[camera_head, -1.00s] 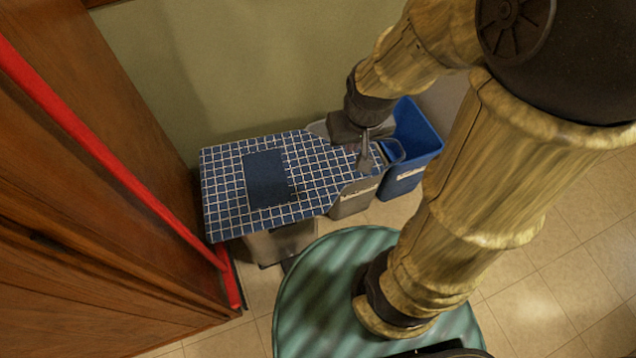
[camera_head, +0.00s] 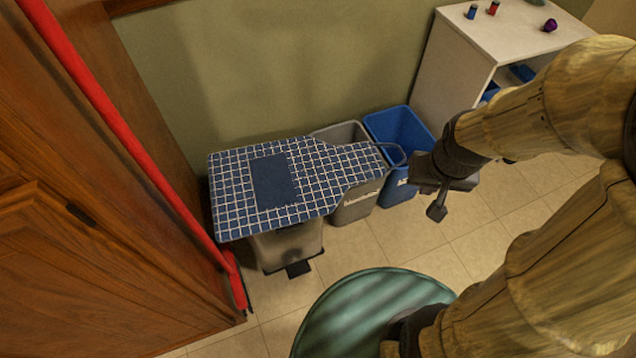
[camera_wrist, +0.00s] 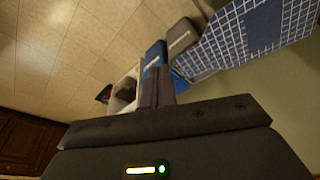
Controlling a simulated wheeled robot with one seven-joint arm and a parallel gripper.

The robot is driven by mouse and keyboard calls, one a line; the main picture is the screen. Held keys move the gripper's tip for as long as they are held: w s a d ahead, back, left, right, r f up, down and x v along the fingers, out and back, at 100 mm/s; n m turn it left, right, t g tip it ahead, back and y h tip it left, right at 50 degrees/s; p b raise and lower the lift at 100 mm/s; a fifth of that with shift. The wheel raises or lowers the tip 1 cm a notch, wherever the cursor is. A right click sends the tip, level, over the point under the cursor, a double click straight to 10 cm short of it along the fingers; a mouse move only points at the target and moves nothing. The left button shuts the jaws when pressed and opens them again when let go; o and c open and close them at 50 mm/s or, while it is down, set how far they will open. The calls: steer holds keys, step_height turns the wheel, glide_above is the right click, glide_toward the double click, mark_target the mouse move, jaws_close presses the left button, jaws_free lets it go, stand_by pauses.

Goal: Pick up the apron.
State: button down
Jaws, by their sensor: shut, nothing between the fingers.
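The apron (camera_head: 230,185) is blue with a white grid and a plain dark blue pocket. It lies flat over the tops of the bins, its narrow end and neck loop pointing right. It also shows in the wrist view (camera_wrist: 237,42) at the upper right. My gripper (camera_head: 437,212) is to the right of the apron and apart from it, in front of the blue bin. Its fingers (camera_wrist: 157,88) are shut and empty in the wrist view. The apron hides most of the left bin's top.
A grey pedal bin (camera_head: 290,246) stands under the apron, with a grey bin (camera_head: 352,208) and a blue bin (camera_head: 399,128) to its right. A white shelf unit (camera_head: 455,60) stands at the back right. A red pole (camera_head: 120,120) leans along the wooden cabinet (camera_head: 60,250) at left. Tiled floor is open in front.

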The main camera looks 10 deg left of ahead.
stand_by(0.3)
steer(key=n+y+b, duration=0.7)
steer(key=n+b, duration=0.2)
steer(key=n, duration=0.3)
glide_toward(341, 201)
step_height(341, 201, down, 2)
steer(key=a+f+y, duration=0.1)
steer(key=w+a+n+t+y+b, duration=0.1)
steer(key=a, duration=0.1)
steer(key=a+f+y+b, duration=0.1)
steer(key=a, duration=0.1)
steer(key=shift+w+a+f+t, duration=0.2)
steer(key=shift+w+f+t, duration=0.1)
steer(key=shift+w, duration=0.05)
steer(key=shift+w+a+r, duration=0.1)
steer(key=shift+w+a, duration=0.05)
